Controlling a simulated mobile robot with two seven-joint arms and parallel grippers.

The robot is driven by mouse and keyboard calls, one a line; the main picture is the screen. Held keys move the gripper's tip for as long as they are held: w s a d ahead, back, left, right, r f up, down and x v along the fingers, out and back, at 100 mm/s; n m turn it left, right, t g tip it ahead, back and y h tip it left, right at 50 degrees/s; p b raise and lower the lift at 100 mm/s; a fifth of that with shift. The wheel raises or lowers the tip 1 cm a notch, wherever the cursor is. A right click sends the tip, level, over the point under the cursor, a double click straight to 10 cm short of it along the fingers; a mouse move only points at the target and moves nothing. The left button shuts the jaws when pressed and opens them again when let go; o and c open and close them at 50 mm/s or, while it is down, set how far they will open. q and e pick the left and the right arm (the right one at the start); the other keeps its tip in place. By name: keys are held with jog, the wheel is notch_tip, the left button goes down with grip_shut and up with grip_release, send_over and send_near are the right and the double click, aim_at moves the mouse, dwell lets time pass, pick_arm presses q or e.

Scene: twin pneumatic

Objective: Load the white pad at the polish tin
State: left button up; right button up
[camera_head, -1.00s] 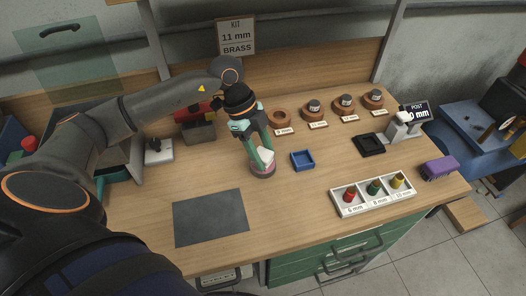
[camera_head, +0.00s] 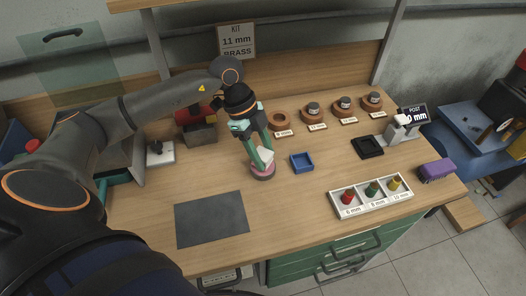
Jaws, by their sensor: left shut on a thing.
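My left gripper (camera_head: 260,159) points down over the middle of the bench, its green fingers shut on a small white pad (camera_head: 266,157). The pad is right at the polish tin (camera_head: 263,173), a low round dark tin with a pink top. The pad looks to be touching the pink surface, but the fingers hide part of the contact. My right gripper is not in the view.
A blue square tray (camera_head: 302,168) stands just right of the tin. A grey mat (camera_head: 211,219) lies in front. A white rack (camera_head: 368,206) with red, green and yellow pieces is at the front right. Several round wooden holders (camera_head: 313,113) line the back.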

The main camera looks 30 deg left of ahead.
aim_at(263, 153)
pick_arm(q)
jog(key=shift+r+p, duration=2.4)
jog(key=shift+r, duration=0.5)
